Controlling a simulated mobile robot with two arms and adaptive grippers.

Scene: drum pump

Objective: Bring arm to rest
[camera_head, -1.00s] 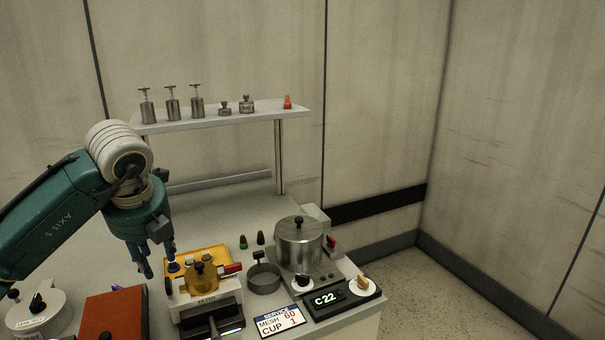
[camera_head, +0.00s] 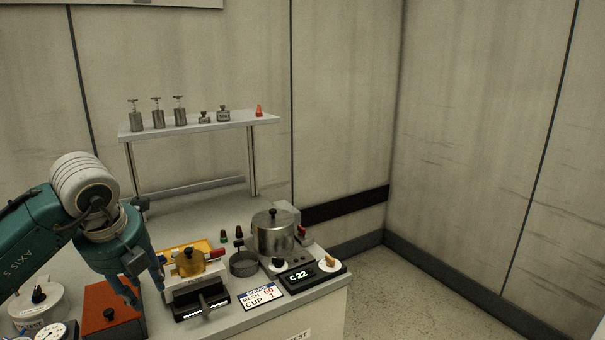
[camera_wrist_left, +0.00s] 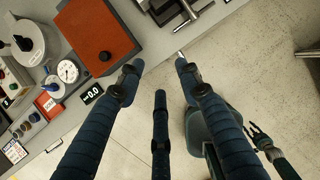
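My left arm comes in from the left in the head view. Its teal gripper (camera_head: 147,294) points down near the front edge of the bench, in front of the yellow tray and beside the red-orange box (camera_head: 112,309). In the left wrist view the blue fingers of the left gripper (camera_wrist_left: 158,78) are spread apart with nothing between them. Below them is floor, past the bench edge. A small dark hand at the lower right of the wrist view looks like my right gripper (camera_wrist_left: 262,139); it is too small to tell its finger state.
The bench holds a brass-topped filter unit (camera_head: 190,263), a mesh cup (camera_head: 243,264), a steel pot (camera_head: 273,233), a C22 display (camera_head: 299,276) and a service card (camera_head: 261,296). A shelf (camera_head: 215,124) with several weights stands behind. Floor at right is clear.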

